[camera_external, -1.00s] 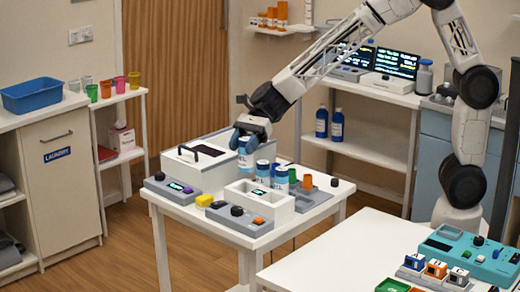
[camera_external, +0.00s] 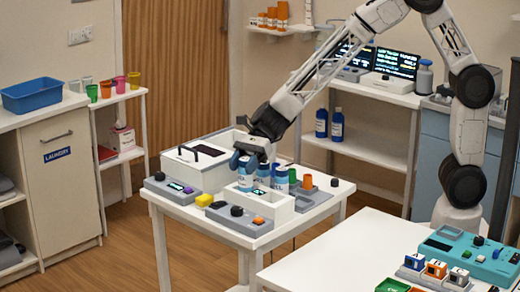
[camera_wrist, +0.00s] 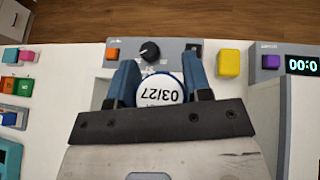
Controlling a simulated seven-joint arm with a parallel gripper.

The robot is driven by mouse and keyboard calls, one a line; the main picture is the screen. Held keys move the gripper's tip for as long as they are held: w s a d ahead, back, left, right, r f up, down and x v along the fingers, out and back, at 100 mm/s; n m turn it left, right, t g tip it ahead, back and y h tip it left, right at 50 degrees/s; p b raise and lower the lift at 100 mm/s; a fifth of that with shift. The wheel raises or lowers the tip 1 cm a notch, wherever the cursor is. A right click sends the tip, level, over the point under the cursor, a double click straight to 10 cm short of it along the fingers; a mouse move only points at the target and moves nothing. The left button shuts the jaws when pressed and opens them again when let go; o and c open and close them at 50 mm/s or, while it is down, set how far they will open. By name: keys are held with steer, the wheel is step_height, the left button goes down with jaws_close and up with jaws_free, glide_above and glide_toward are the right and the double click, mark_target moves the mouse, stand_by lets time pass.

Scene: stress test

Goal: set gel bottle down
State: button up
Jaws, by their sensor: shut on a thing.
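My gripper (camera_external: 246,162) is shut on a white-and-blue bottle (camera_external: 245,180), held upright over the small white open box (camera_external: 284,214) on the white table. In the wrist view, the bottle's round white cap (camera_wrist: 160,90), marked 03/27, sits between the blue fingers of my gripper (camera_wrist: 160,84). The bottle's lower end meets the box area; I cannot tell whether it touches the box floor.
A larger white box with a black handle (camera_external: 204,150) stands behind left. Grey devices (camera_external: 172,190) (camera_external: 238,212) and a yellow block (camera_external: 204,200) line the table's front.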

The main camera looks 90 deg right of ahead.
mark_target(242, 179)
steer(key=shift+f, duration=1.85)
steer(key=shift+f, duration=0.1)
steer(key=o, duration=1)
steer(key=shift+v, duration=6.05)
